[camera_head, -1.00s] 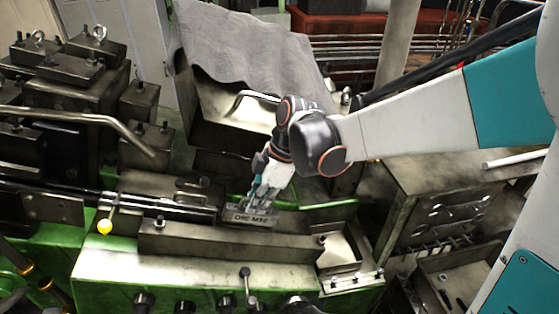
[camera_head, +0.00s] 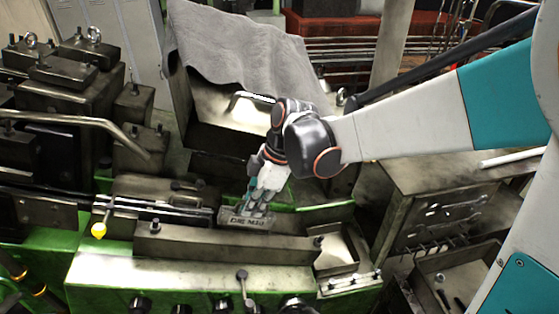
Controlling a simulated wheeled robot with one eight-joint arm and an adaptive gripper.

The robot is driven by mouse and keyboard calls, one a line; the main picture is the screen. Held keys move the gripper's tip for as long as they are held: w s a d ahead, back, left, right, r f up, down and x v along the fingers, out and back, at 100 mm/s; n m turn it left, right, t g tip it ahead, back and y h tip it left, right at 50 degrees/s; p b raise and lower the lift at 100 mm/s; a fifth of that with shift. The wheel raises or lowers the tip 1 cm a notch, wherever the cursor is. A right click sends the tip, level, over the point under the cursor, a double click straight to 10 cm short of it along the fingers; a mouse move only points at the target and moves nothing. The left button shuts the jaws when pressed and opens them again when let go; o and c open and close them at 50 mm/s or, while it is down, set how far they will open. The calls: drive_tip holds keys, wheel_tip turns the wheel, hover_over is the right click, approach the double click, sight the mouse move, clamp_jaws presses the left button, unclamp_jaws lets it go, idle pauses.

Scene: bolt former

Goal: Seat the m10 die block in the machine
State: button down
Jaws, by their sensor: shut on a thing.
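The m10 die block (camera_head: 246,221) is a grey metal block with dark lettering on its front face. It sits low behind the long front rail of the green machine (camera_head: 180,270), near the middle of the bed. My gripper (camera_head: 260,203) reaches down from the upper right and is shut on the block from above. The block's left end is close to the dark bar and clamp on the bed (camera_head: 178,200). Its underside is hidden by the rail, so I cannot tell whether it touches the bed.
The front rail (camera_head: 225,243) stands just before the block. A grey cloth (camera_head: 235,50) drapes over a metal cover behind. An open metal tray (camera_head: 336,250) lies right of the rail, and a tool cabinet (camera_head: 420,205) stands farther right.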

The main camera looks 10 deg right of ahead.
sight(248, 226)
drive_tip(key=shift+b+x, duration=2.65)
drive_tip(key=shift+x, duration=0.25)
idle(1.5)
drive_tip(key=c, duration=1.1)
unclamp_jaws()
drive_tip(key=shift+s, duration=0.15)
drive_tip(key=shift+d+r, duration=0.1)
drive_tip(key=shift+r, duration=0.05)
drive_tip(key=shift+p+v, duration=2.15)
drive_tip(key=shift+v, duration=1.25)
drive_tip(key=shift+s, duration=0.1)
